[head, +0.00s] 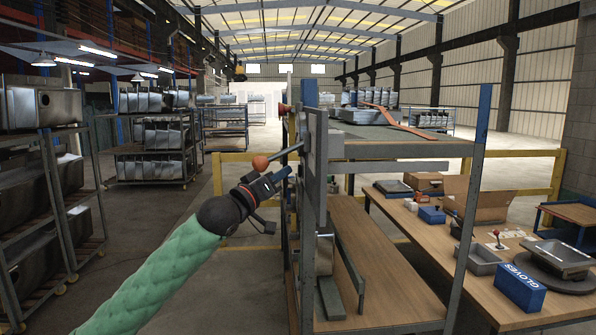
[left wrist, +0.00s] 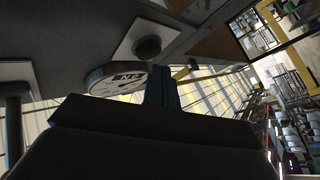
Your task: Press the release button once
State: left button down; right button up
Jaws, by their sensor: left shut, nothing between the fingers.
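A grey upright panel (head: 318,165) is fixed to the end post of the rack and is seen nearly edge-on in the head view. A red knob (head: 283,108) sticks out near its top, and a lever with an orange ball (head: 261,162) sticks out lower down. In the left wrist view a dark round button (left wrist: 148,47) sits on a pale square plate, above a round dial (left wrist: 118,77). I cannot tell which part is the release button. My left gripper (head: 285,174) is shut and empty, just left of the panel and below the lever; its fingers (left wrist: 164,86) overlap the dial in view.
The rack has a wooden lower shelf (head: 375,290) and an upper shelf with metal sinks (head: 368,116). A workbench at right holds a blue gloves box (head: 521,288) and a cardboard box (head: 474,200). Sink racks stand at left. The floor left of the panel is clear.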

pick_arm(q)
jog(key=shift+a, duration=0.1)
jog(key=a+p, duration=0.1)
jog(key=a, duration=0.3)
jog(key=shift+a, duration=0.4)
dwell(0.8)
